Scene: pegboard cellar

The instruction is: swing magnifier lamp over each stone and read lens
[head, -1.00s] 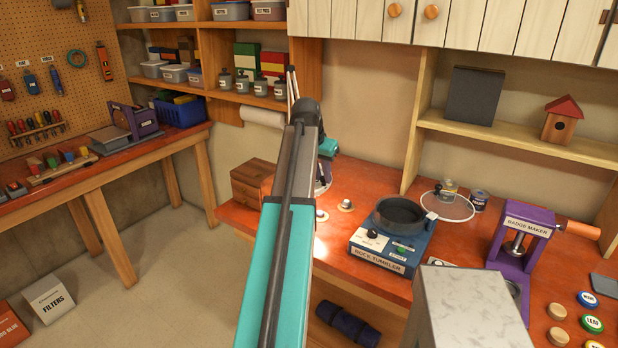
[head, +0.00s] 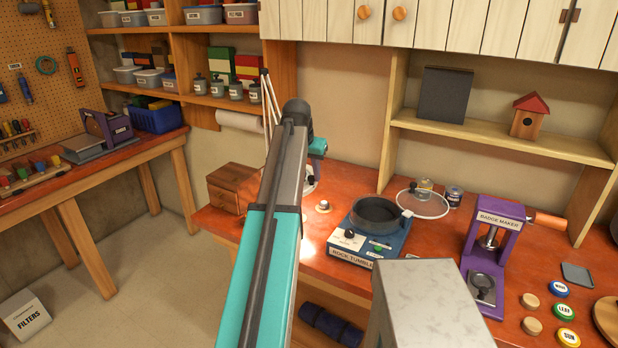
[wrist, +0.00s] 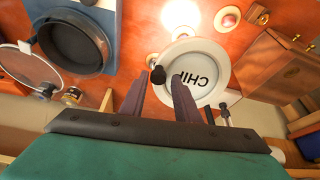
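In the wrist view the magnifier lamp's round white head (wrist: 222,62) shows just past my fingers. Large upside-down dark letters, seemingly "CHI", show on its lens (wrist: 200,82); the left end of the word is covered. My gripper (wrist: 158,82) has its two fingers apart, with a small black knob (wrist: 157,75) between their tips; contact cannot be told. One stone on a round base (wrist: 228,18) lies beside the lamp head, and another (wrist: 257,14) is farther right. In the head view my arm hides most of the lamp; its thin white arms (head: 268,105) and one stone (head: 323,206) show.
The rock tumbler (head: 372,232) stands right of my arm, with a round mesh-like lid (head: 422,204) behind it. The purple badge maker (head: 492,240) is farther right. A wooden drawer box (head: 232,187) is left of the lamp. Bright light falls on the red bench (head: 312,250).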

